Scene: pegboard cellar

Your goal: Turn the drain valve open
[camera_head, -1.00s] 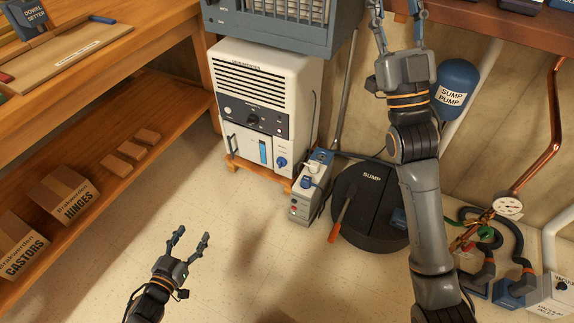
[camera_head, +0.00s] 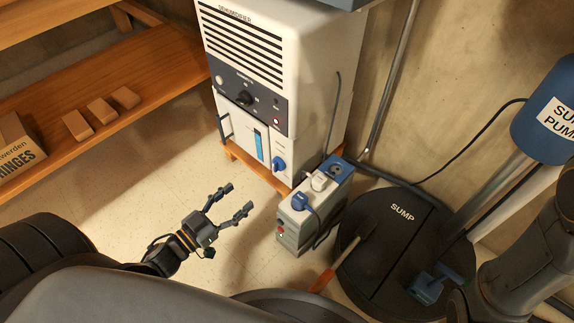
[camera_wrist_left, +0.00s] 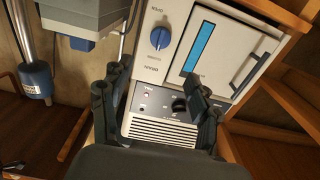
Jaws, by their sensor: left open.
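The drain valve is a blue knob (camera_head: 279,164) on the lower front of the white dehumidifier (camera_head: 297,85), right of a blue level strip. In the left wrist view, which is upside down, the blue knob (camera_wrist_left: 161,38) shows with a pale pointer line between small lettering, next to the word DRAIN. My left gripper (camera_head: 240,197) is open and empty, low in front of the dehumidifier and apart from the knob. Its spread fingers (camera_wrist_left: 156,80) frame the control panel in the wrist view, with the knob beyond their tips. My right gripper is out of view.
A grey power box (camera_head: 308,213) with plugs stands right of the dehumidifier, close to the knob. A wooden shelf (camera_head: 160,65) is at left. Floor before the dehumidifier is clear.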

